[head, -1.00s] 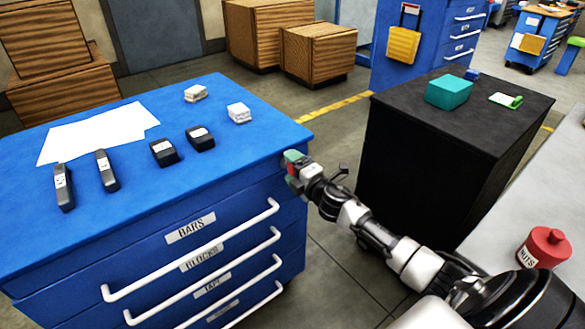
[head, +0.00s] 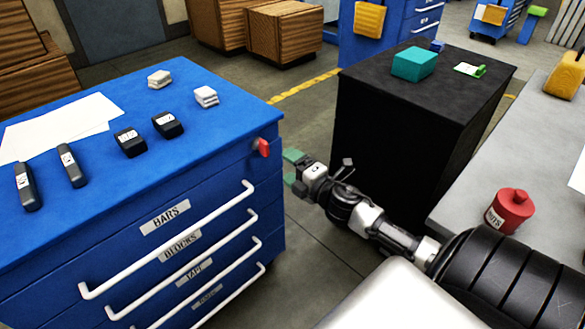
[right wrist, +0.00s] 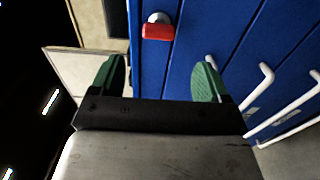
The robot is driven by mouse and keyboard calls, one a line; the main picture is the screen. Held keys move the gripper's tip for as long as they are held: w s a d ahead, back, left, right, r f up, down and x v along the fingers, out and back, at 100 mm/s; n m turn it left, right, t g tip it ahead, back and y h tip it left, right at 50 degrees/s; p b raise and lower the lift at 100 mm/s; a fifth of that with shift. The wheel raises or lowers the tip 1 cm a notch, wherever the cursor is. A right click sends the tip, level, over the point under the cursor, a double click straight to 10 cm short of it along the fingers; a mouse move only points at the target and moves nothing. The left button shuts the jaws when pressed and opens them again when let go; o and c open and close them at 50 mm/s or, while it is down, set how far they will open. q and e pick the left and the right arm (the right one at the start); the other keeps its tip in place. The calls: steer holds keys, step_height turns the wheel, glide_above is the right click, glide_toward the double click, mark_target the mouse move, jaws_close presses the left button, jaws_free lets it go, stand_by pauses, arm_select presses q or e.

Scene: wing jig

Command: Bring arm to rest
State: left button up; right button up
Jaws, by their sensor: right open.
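My right gripper (head: 291,168) is open and empty, with green fingertips, in front of the right end of the blue drawer cabinet (head: 230,205). In the right wrist view its two green fingers (right wrist: 160,80) stand apart with nothing between them. A red knob or latch (head: 262,147) sits on the cabinet's upper right corner, just left of the fingertips and apart from them. The red part also shows in the right wrist view (right wrist: 158,32), beyond the fingers. My left gripper is not in view.
Black bars, black blocks, white blocks (head: 206,96) and paper lie on the cabinet top. White drawer handles (head: 170,240) jut out. A black cabinet (head: 400,130) with a teal box (head: 413,64) stands behind my right arm. A red canister (head: 510,210) stands on the grey bench at right.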

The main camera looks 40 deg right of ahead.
steer(key=shift+s, duration=0.15)
stand_by(0.4)
steer(key=s+f+m+g+h+p, duration=0.2)
steer(key=s+f+m+g+p, duration=0.25)
steer(key=f, duration=0.85)
steer(key=s+f+m+g+h+p, duration=0.1)
steer(key=s+f+m+g, duration=0.45)
steer(key=f, duration=0.85)
steer(key=s+a+f+m+g+p, duration=0.1)
steer(key=s+a+f, duration=0.3)
steer(key=s, duration=0.7)
steer(key=s+a+f+m+g+y+p, duration=0.1)
steer(key=s+a+f, duration=0.4)
steer(key=s, duration=0.6)
steer(key=s+a+f+m+g+p, duration=0.2)
steer(key=s+a+f+m+g, duration=0.2)
steer(key=s, duration=0.7)
steer(key=shift+a+f+m+g+y+p, duration=0.3)
steer(key=shift+a+f+g+y+p, duration=0.15)
steer(key=shift+a, duration=0.5)
